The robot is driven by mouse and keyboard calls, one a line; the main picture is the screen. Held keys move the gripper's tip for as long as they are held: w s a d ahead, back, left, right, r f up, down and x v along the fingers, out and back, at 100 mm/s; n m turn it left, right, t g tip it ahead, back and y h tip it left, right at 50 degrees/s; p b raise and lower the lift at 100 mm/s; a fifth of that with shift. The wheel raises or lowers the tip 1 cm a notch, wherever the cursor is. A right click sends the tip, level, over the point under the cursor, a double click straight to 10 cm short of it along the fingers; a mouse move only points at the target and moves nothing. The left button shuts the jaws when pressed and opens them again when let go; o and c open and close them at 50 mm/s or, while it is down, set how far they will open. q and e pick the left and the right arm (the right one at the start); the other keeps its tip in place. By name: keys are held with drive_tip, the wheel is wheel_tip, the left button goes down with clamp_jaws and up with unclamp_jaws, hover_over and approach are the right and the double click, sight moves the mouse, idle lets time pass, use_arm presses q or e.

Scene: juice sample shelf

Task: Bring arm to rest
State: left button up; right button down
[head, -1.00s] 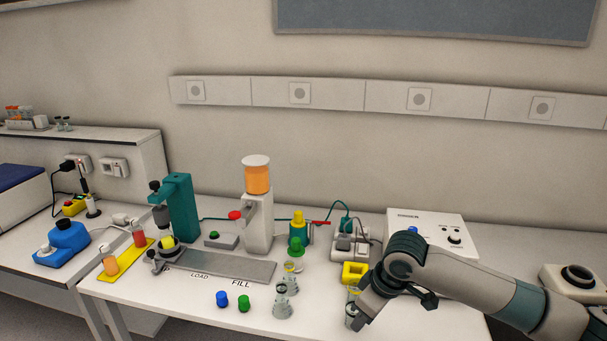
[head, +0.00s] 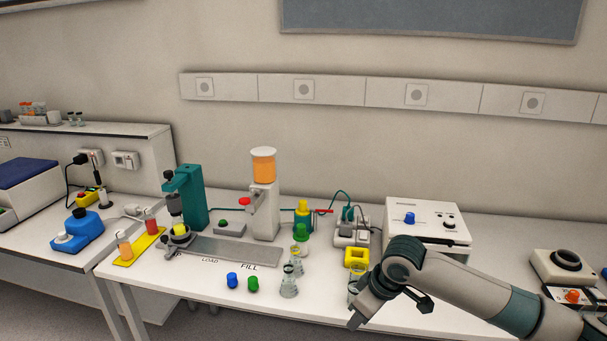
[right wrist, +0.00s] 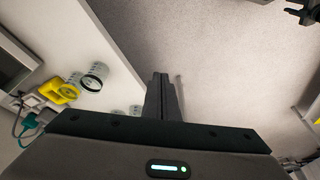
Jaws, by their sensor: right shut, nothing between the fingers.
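My right gripper (head: 357,319) shows at the lower right of the head view, pointing down and to the left at the front edge of the white table (head: 200,310). Its fingers are together and empty. In the right wrist view the shut fingers (right wrist: 162,96) reach out over the grey floor (right wrist: 215,50), beside the table edge. A clear glass flask (head: 354,288) stands on the table just behind the gripper, partly covered by it. My left gripper is not in view.
Two more flasks (head: 289,282) stand left of the gripper, with a blue cap (head: 232,280) and a green cap (head: 253,284) nearby. A yellow block (head: 356,257) and a white box with knobs (head: 425,220) stand behind. Floor is open in front.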

drive_tip(key=w+f+m+t+y+b, duration=0.1)
drive_tip(key=w+f+m+b, duration=0.15)
drive_tip(key=f, duration=0.85)
drive_tip(key=w+f+m+t+b, duration=0.1)
drive_tip(key=w+f+m, duration=0.15)
drive_tip(key=f, duration=0.85)
drive_tip(key=s+d+f+m+h+b, duration=0.1)
drive_tip(key=s+d+f, duration=0.2)
drive_tip(key=f, duration=0.5)
drive_tip(key=s+d+f, duration=0.2)
drive_tip(key=s+f, duration=0.2)
drive_tip(key=f, duration=0.5)
drive_tip(key=s+d+f+m+h+b, duration=0.1)
drive_tip(key=s+d+f, duration=0.2)
drive_tip(key=f, duration=0.5)
drive_tip(key=s+d+f+g+h+b, duration=0.1)
drive_tip(key=s+d+f, duration=0.1)
drive_tip(key=s+f, duration=0.8)
drive_tip(key=s+d+f+b, duration=0.1)
drive_tip(key=s+d+f, duration=0.2)
drive_tip(key=s+f, duration=0.65)
drive_tip(key=s+f+g+b, duration=0.1)
drive_tip(key=s+f, duration=0.2)
drive_tip(key=s, duration=1.2)
drive_tip(key=s+f+g, duration=0.1)
drive_tip(key=s+f, duration=0.2)
drive_tip(key=s, duration=1.3)
drive_tip(key=shift+d+h+b, duration=0.2)
drive_tip(key=shift+h+b, duration=0.15)
drive_tip(key=shift+h, duration=0.05)
